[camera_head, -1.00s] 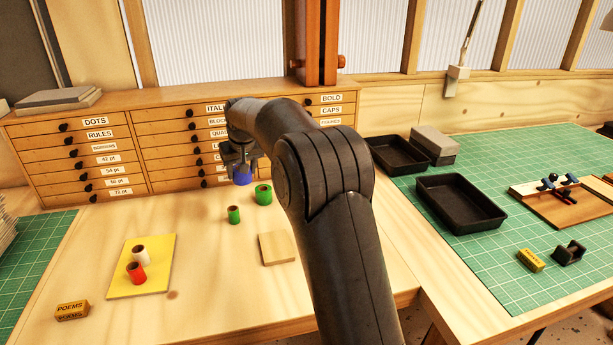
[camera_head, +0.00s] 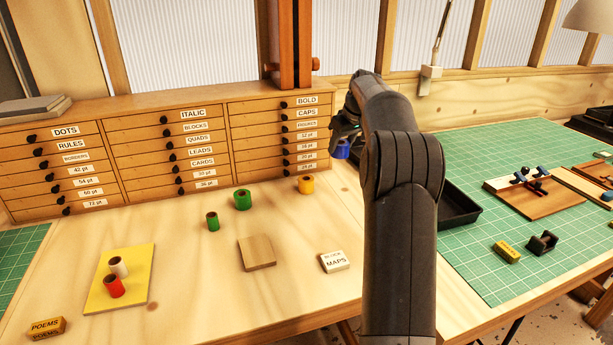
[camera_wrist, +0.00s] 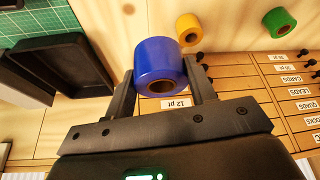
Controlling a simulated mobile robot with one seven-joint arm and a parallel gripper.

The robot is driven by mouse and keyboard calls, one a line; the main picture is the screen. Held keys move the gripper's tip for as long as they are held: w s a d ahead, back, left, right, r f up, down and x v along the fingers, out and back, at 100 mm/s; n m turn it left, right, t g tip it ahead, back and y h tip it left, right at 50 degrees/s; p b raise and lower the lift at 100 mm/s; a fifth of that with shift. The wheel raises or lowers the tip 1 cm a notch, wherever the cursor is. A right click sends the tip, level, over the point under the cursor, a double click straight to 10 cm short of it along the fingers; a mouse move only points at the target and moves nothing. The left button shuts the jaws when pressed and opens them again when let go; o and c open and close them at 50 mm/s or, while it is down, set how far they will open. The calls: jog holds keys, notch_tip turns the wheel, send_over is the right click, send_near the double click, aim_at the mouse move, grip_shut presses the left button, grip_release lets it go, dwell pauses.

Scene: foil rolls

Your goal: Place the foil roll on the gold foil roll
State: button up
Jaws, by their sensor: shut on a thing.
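My gripper (camera_head: 344,140) is shut on a blue foil roll (camera_head: 343,151), held in the air at the right end of the drawer cabinet. In the wrist view the blue roll (camera_wrist: 158,58) sits between the two fingers (camera_wrist: 160,85), its open core showing. The gold foil roll (camera_head: 306,185) stands upright on the table before the cabinet, left of and below the held roll in the head view. The gold roll also shows in the wrist view (camera_wrist: 188,29), beyond the held roll and apart from it. Nothing is on top of it.
Green rolls (camera_head: 242,200) stand left of the gold roll. A wooden block (camera_head: 257,254) and a MAPS block (camera_head: 334,262) lie nearer. A yellow board (camera_head: 134,292) holds a white and a red roll. The drawer cabinet (camera_head: 170,150) stands behind.

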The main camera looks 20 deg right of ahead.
jog(key=w+a+f, duration=0.4)
jog(key=w+a, duration=0.1)
jog(key=w+a+f, duration=0.2)
jog(key=a, duration=0.1)
jog(key=shift+w+a+f, duration=0.2)
jog(key=shift+f, duration=2.15)
jog(key=shift+f, duration=0.15)
jog(key=o, duration=1)
jog(key=v, duration=1.2)
jog(key=shift+r, duration=0.2)
